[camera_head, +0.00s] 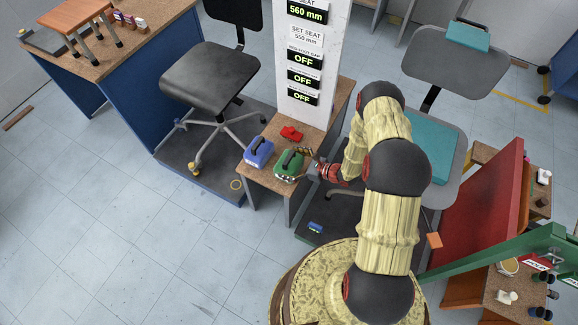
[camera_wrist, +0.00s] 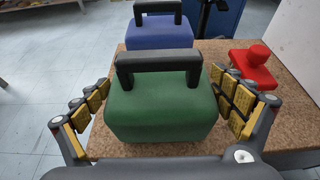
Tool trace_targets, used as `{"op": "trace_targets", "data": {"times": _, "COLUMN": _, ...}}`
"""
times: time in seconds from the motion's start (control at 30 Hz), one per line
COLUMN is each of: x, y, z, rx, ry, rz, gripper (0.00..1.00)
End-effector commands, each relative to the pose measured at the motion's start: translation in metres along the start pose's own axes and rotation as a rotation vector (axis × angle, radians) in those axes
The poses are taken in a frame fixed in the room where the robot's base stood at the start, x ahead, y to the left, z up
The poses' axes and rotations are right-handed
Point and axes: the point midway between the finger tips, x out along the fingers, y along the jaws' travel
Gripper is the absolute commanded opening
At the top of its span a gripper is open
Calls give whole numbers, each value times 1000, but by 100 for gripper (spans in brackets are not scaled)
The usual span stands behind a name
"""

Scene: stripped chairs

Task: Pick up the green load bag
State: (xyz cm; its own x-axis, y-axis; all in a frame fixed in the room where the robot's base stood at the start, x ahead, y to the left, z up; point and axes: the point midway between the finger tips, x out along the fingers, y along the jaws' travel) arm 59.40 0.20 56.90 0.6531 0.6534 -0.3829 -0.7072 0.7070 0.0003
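The green load bag (camera_head: 289,165) stands upright on a small brown bench, with a dark handle on top. It fills the middle of the wrist view (camera_wrist: 160,112). My gripper (camera_wrist: 165,105) is open, with one finger on each side of the green bag. A gap shows between the fingers and the bag's sides, most clearly at the upper right. In the head view my gripper (camera_head: 312,158) is at the right side of the bag, partly hidden by my arm.
A blue bag (camera_head: 259,151) with a dark handle stands just behind the green one in the wrist view (camera_wrist: 160,33). A red knobbed object (camera_head: 291,133) lies on the bench (camera_head: 262,181) nearby. A white display post (camera_head: 312,60) rises behind. A dark chair (camera_head: 210,75) stands left.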

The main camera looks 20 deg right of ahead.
Motion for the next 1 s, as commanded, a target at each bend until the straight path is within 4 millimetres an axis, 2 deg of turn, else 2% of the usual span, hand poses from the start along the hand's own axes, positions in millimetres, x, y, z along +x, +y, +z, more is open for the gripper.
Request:
{"op": "trace_targets", "data": {"times": 0.9, "x": 0, "y": 0, "z": 0, "rx": 0, "ry": 0, "rz": -1, "gripper": 36}}
{"op": "trace_targets", "data": {"times": 1.0, "x": 0, "y": -3, "z": 3, "rx": -5, "ry": -7, "rz": -3, "gripper": 33}}
